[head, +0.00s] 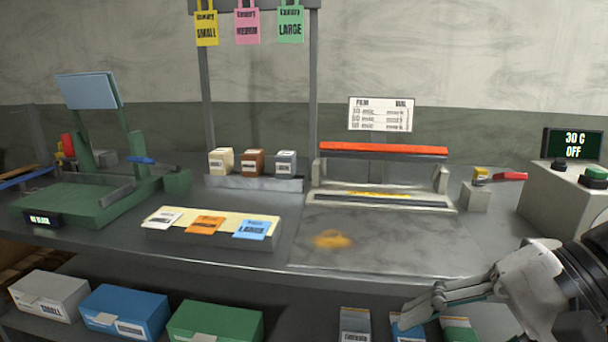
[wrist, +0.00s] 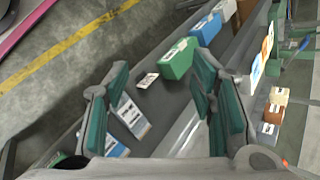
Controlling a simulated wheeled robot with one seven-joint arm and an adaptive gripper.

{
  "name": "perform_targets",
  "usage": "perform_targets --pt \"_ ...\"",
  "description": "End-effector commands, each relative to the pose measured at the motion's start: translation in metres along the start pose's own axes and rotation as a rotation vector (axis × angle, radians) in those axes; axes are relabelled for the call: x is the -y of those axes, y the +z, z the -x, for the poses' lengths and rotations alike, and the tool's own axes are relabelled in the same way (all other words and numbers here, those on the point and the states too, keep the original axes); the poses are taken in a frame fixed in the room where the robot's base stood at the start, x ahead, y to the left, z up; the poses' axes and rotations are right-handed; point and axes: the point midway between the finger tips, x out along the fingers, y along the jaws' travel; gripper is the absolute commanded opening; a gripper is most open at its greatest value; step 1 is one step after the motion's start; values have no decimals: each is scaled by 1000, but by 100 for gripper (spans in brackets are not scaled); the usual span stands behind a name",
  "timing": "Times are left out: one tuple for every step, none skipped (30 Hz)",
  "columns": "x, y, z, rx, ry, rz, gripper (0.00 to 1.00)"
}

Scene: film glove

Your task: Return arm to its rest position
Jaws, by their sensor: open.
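My gripper (head: 428,308) is at the lower right of the head view, in front of the workbench's front edge. In the wrist view my gripper (wrist: 160,85) has its two green-padded fingers spread apart, with nothing held between them. Below it in the head view, on the lower shelf, are a grey labelled packet (head: 355,325), a blue packet (head: 408,328) partly hidden by the gripper, and a green-topped packet (head: 459,329). Two packets (wrist: 131,116) also show near the left finger in the wrist view.
The workbench (head: 370,242) holds a sealer with a red bar (head: 383,150), a green machine (head: 85,205), a sloped card stand (head: 212,226) and a control box (head: 565,190) close to my arm. White, blue and green boxes (head: 215,321) stand on the lower shelf at left.

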Motion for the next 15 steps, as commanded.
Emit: perform_targets --pt "-7 20 -8 29 103 78 51" --pt "-14 29 -11 41 164 118 51" --pt "-23 40 -13 52 242 170 51" --pt "-29 46 -14 55 297 209 51" --pt "-36 52 -14 56 350 247 51" --pt "-44 57 -13 54 412 292 51" --pt "-49 60 -11 50 455 326 51" --pt "-54 63 -10 46 494 356 51" --pt "-60 65 -7 37 541 394 51" --pt "-63 66 -6 29 573 422 51" --pt "-67 67 -3 21 604 449 51" --pt "-71 67 -1 10 641 484 51" --pt "-73 67 2 -1 667 508 51" --pt "-76 67 4 -10 692 532 51" --pt "-79 67 7 -25 723 565 51"
